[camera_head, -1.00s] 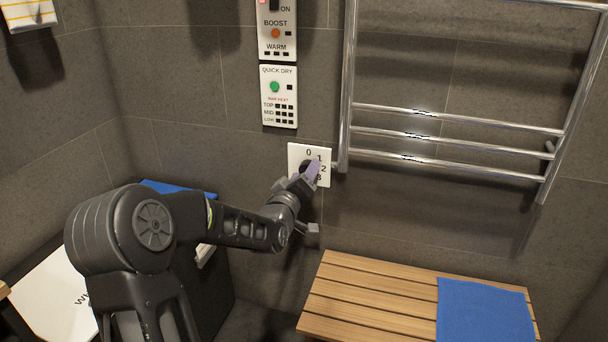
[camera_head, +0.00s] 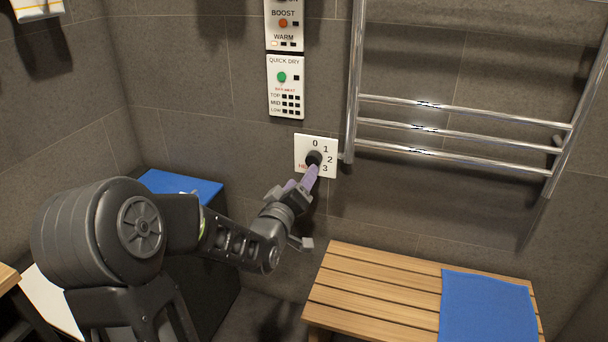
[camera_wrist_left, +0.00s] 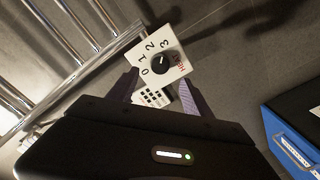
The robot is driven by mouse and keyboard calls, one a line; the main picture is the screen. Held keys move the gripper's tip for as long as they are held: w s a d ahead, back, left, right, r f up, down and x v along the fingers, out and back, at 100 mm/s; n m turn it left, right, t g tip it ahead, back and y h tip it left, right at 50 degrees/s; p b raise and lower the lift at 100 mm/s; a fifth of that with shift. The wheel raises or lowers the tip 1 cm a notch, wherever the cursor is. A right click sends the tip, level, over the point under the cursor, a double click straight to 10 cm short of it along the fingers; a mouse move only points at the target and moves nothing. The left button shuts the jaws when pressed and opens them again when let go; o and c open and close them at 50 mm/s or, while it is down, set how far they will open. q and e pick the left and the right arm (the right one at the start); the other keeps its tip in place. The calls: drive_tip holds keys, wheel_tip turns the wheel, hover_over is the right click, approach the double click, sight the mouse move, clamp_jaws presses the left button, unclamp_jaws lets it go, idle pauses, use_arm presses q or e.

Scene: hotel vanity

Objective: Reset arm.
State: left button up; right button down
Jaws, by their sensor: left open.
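My left gripper (camera_head: 309,174) is in front of the dark wall, just below the dial's knob in the head view. Its two pale purple fingers are apart with nothing held between them. The black round knob (camera_head: 313,158) sits on a white plate (camera_head: 302,142) marked 0, 1, 2, 3. The left wrist view shows the open left gripper (camera_wrist_left: 158,76) and the knob (camera_wrist_left: 160,64) ahead of its fingertips, seemingly clear of them. A pale pointer line on the knob shows there. My right gripper is not in view.
A chrome towel rail (camera_head: 460,133) is right of the dial. A control panel (camera_head: 286,104) with a green button is above. A slatted wooden bench (camera_head: 375,293) with a blue towel (camera_head: 487,308) is at lower right. A dark cabinet with a blue top (camera_head: 180,184) stands behind my left arm.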

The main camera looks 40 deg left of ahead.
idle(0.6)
use_arm(q)
drive_tip(key=s+d+f+m+g+h, duration=0.1)
drive_tip(key=s+d+f+g+h, duration=0.1)
drive_tip(key=d+f, duration=0.3)
drive_tip(key=s+d+f+m+g+h, duration=0.1)
drive_tip(key=s+d+f+m+g, duration=0.1)
drive_tip(key=f, duration=1.2)
drive_tip(key=s+d+f+m+g+h, duration=0.2)
drive_tip(key=d+f+g, duration=0.2)
drive_tip(key=d+f, duration=0.3)
drive_tip(key=shift+d+f+h, duration=0.15)
drive_tip(key=shift+d+f, duration=0.05)
drive_tip(key=shift+f, duration=0.5)
drive_tip(key=shift+d+f+h, duration=0.15)
drive_tip(key=shift+f, duration=0.5)
drive_tip(key=s+d+f+m+g+h, duration=0.2)
drive_tip(key=s+d+f+m+g, duration=0.15)
drive_tip(key=s+d+f, duration=0.65)
drive_tip(key=s+d+f+m+g+h, duration=0.2)
drive_tip(key=s+d+f+g, duration=0.35)
drive_tip(key=s+d, duration=0.65)
wheel_tip(320, 180, up, 20)
drive_tip(key=d+p, duration=0.2)
drive_tip(key=p, duration=1.8)
drive_tip(key=shift+w+r+t, duration=0.15)
drive_tip(key=shift+w+t, duration=0.25)
drive_tip(key=shift+w, duration=0.05)
